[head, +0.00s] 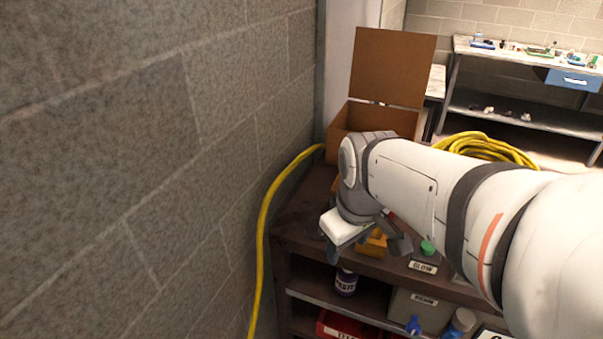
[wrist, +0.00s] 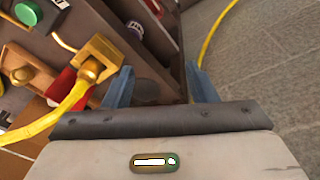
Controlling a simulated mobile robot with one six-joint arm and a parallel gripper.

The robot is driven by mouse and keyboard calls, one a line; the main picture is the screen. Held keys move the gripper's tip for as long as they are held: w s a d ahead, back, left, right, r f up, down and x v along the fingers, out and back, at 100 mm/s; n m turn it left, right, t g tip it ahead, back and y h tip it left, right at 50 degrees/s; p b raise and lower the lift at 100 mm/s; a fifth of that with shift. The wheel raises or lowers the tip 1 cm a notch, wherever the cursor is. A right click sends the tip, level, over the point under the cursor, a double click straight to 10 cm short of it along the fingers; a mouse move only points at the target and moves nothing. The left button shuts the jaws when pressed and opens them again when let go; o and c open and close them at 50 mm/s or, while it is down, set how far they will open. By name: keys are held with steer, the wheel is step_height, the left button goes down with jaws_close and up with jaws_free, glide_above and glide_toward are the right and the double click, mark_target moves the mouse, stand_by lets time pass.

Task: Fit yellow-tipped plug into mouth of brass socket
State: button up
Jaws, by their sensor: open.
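My gripper (wrist: 160,72) is open, its two blue fingers apart with nothing held between them. In the head view my gripper (head: 368,246) points down over the left front of the dark bench. A square brass fitting (wrist: 97,60) shows just left of the left finger in the wrist view, apart from the jaws as far as I can tell. A yellow hose (wrist: 52,120) runs to it from the lower left. A second brass piece (wrist: 22,70) is at the far left. I cannot tell surely which is the plug and which the socket. An orange-yellow block (head: 373,243) shows beside my gripper.
A block wall (head: 150,170) with a yellow hose (head: 262,230) is close on the left. An open brown box (head: 390,75) stands behind. A green knob (head: 428,247) is to the right. Shelves below hold a purple jar (head: 346,282) and a red bin (head: 335,328).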

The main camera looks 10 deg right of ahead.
steer(key=s+m, duration=0.1)
steer(key=a+f+m, duration=0.1)
steer(key=m, duration=0.1)
steer(key=s+f+m, duration=0.1)
steer(key=shift+s+a+m, duration=0.2)
steer(key=shift+s+m, duration=0.1)
steer(key=shift+s, duration=0.05)
steer(key=shift+w, duration=0.1)
